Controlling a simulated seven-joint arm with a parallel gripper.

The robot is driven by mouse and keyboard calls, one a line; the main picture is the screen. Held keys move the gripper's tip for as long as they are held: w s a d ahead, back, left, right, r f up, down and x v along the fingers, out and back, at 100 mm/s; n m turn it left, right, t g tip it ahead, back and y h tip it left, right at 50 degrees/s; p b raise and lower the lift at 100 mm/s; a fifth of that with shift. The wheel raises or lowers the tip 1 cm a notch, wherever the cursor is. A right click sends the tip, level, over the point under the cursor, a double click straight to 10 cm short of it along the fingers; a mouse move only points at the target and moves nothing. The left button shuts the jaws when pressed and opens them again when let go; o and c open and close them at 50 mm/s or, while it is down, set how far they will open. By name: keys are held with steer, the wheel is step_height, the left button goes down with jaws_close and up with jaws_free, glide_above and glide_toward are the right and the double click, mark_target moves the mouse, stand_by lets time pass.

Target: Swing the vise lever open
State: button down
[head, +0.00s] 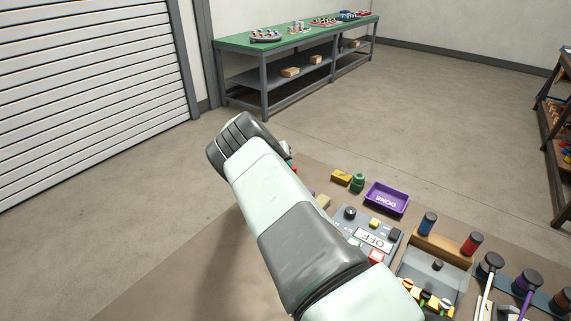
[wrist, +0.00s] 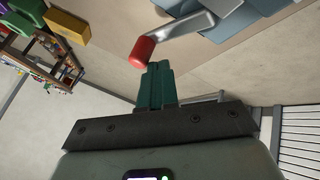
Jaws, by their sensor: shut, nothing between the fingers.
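In the wrist view, my gripper (wrist: 158,66) has its teal fingers together with nothing between them. A grey metal lever (wrist: 183,34) with a red rounded grip (wrist: 142,51) lies just beyond the fingertips. The red grip is right by the fingertips, slightly to their left; I cannot tell whether they touch. The lever runs up and right to a blue-grey body (wrist: 245,14), seemingly the vise, cut off by the top edge. In the head view my arm hides the gripper, the lever and most of the vise area.
In the head view, a purple tray marked DONE (head: 387,199), a grey panel with an OFF sign (head: 374,241) and several levers at lower right share the brown bench (head: 152,287). A yellow block (wrist: 67,27) shows in the wrist view. A green-topped workbench (head: 230,42) stands behind.

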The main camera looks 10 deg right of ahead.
steer(key=v, duration=1)
steer(key=shift+a+r, duration=0.2)
steer(key=shift+r, duration=0.1)
steer(key=shift+s+r, duration=0.1)
steer(key=shift+s, duration=0.05)
steer(key=s+d+r+m+y, duration=0.1)
steer(key=s+d+r+y, duration=0.15)
steer(key=s+r, duration=0.85)
steer(key=s+d+r+y, duration=0.2)
steer(key=s+d+r, duration=0.2)
steer(key=s+r, duration=0.75)
steer(key=s+r+n, duration=0.1)
steer(key=s+r, duration=0.3)
steer(key=s, duration=0.8)
steer(key=s+a+r+n+t+y, duration=0.1)
steer(key=s+r, duration=0.3)
steer(key=s, duration=0.8)
steer(key=shift+s+a+n, duration=0.3)
steer(key=shift+n, duration=0.1)
